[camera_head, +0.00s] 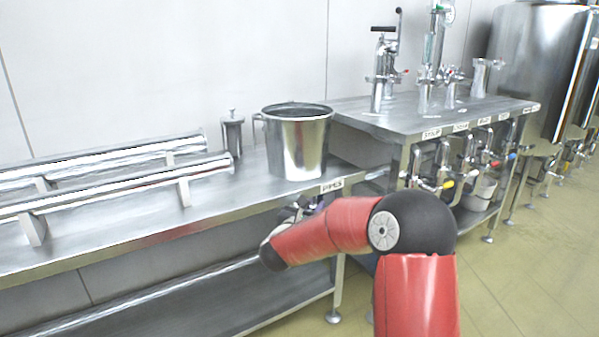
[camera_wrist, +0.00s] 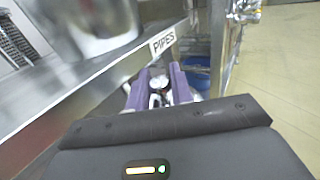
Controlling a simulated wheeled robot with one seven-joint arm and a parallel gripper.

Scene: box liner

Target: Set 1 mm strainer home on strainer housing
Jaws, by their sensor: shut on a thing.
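My gripper (camera_wrist: 161,84) is below the front edge of the bench, under the PIPES label. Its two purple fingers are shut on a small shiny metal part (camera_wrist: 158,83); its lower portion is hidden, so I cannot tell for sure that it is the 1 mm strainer. In the head view my red arm mostly hides the gripper (camera_head: 303,207). A knobbed metal cylinder (camera_head: 232,134) stands upright on the bench, left of the pail. A dark perforated piece (camera_wrist: 14,42) shows at the left of the wrist view. I cannot tell which thing is the strainer housing.
A steel pail (camera_head: 300,148) stands at the bench's right end, above the gripper. Two long pipes (camera_head: 120,185) lie on supports to the left. A taller table (camera_head: 440,122) with fittings and valves adjoins on the right. The tiled floor (camera_head: 515,270) is clear at the right front.

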